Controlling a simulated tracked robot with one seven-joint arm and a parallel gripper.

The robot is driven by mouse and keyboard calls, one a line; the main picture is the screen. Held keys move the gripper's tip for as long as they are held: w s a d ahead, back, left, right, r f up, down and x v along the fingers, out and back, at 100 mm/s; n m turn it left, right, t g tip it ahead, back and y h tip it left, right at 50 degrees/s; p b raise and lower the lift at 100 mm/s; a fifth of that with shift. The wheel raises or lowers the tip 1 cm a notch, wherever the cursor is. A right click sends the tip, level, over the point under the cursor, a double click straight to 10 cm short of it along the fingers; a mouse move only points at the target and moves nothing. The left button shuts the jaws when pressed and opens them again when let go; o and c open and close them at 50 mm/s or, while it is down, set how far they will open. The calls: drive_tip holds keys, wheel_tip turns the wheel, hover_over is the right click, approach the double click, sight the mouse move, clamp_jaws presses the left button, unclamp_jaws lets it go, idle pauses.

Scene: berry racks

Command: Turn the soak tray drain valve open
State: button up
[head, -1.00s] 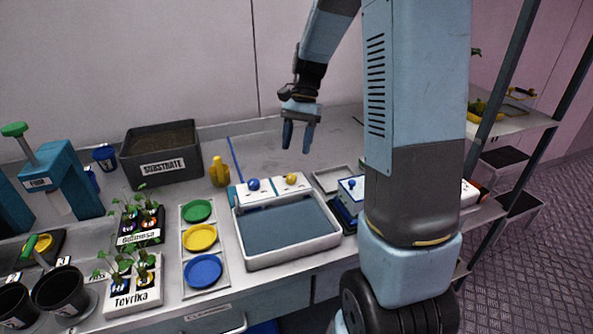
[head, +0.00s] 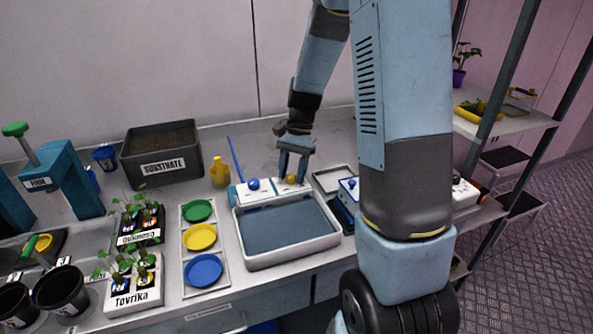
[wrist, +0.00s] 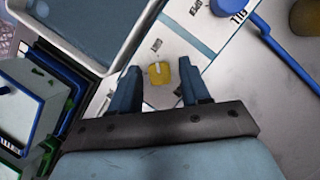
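The soak tray (head: 243,262) is a white-rimmed tray of dark water at the bench's front edge. Behind it a white panel (head: 270,193) carries a blue knob (head: 253,184) and a yellow knob (head: 291,179). My gripper (head: 292,181) points down over the yellow knob, fingers apart. In the wrist view, the yellow knob (wrist: 158,73) sits between the open fingers of my gripper (wrist: 159,70), with gaps on both sides. The tray corner (wrist: 135,40) is at upper left.
A yellow bottle (head: 219,172) stands left of the panel, and a blue strip (head: 236,160) lies behind it. A small grey tray (head: 330,180) and a blue-and-white box (head: 349,189) are close on the right. Colored dishes (head: 201,237) line the left.

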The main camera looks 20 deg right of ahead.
clamp_jaws()
drive_tip(key=shift+d, duration=0.4)
drive_tip(key=shift+a, duration=0.25)
drive_tip(key=shift+a+n, duration=0.15)
drive_tip(key=shift+n, duration=0.65)
drive_tip(key=n+h, duration=0.1)
drive_tip(key=n, duration=0.1)
drive_tip(key=n+g+h, duration=0.1)
drive_tip(key=n, duration=0.1)
drive_tip(key=n+h, duration=0.1)
drive_tip(key=n, duration=0.1)
drive_tip(key=shift+a+f+n, duration=0.1)
drive_tip(key=shift+a+n, duration=0.15)
drive_tip(key=shift+n, duration=0.15)
drive_tip(key=n+h, duration=0.1)
drive_tip(key=n, duration=0.3)
drive_tip(key=shift+a+n+h, duration=0.1)
drive_tip(key=shift+n+h, duration=0.2)
drive_tip(key=shift+h, duration=0.1)
drive_tip(key=n, duration=0.2)
drive_tip(key=n+h, duration=0.1)
drive_tip(key=n, duration=0.1)
drive_tip(key=shift+s+n+t+h, duration=0.1)
drive_tip(key=shift+n+t+h, duration=0.2)
drive_tip(key=shift+n+t, duration=0.1)
